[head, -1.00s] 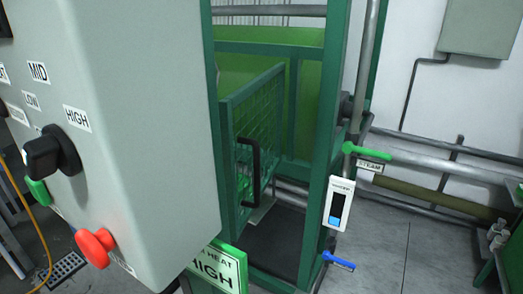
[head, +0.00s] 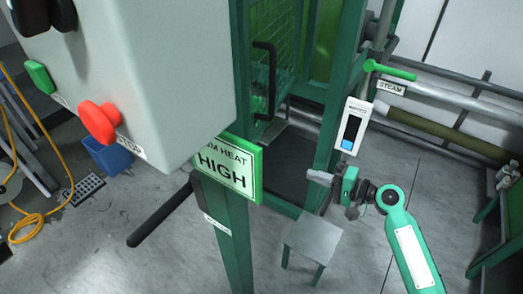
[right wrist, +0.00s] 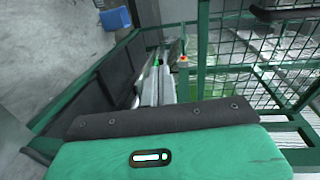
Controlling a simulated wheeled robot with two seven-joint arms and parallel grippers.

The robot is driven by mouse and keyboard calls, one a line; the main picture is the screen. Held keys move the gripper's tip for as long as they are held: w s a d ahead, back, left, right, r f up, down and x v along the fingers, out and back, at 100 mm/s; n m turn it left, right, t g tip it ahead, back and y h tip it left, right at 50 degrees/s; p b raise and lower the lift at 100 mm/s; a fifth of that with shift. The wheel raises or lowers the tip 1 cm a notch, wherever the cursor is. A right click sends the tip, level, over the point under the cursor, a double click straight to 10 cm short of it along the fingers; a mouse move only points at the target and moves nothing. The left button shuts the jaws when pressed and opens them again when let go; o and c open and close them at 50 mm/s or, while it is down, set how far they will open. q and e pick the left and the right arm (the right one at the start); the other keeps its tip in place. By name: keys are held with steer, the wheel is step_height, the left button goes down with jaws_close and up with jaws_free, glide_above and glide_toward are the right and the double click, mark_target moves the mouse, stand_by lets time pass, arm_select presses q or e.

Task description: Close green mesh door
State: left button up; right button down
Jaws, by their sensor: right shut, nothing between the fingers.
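The green mesh door (head: 285,50) stands swung out from its green frame in the head view, partly cut off at the top and partly hidden by the grey control box. Its black handle (head: 262,80) is on the door's near side. The mesh (right wrist: 265,50) and a dark bar like the handle (right wrist: 285,12) also show at the upper right of the right wrist view. My right gripper (head: 318,178) is shut and empty, below and to the right of the handle, apart from it. Its fingers (right wrist: 155,85) point away in the right wrist view. My left gripper is out of view.
The grey control box (head: 150,70) with a red button (head: 98,122) fills the upper left. A green heat sign (head: 228,172) stands below it. The frame post with a white display (head: 355,125) is near my right gripper. A steam valve's green lever (head: 390,70) is at right.

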steer(key=s+a+r+n+g+y, duration=0.2)
steer(key=s+r+y, duration=0.15)
steer(key=r, duration=0.55)
steer(key=f+p+x, duration=0.1)
steer(key=p+x, duration=0.5)
steer(key=x, duration=0.8)
steer(key=shift+h+p, duration=0.3)
steer(key=shift+h, duration=0.15)
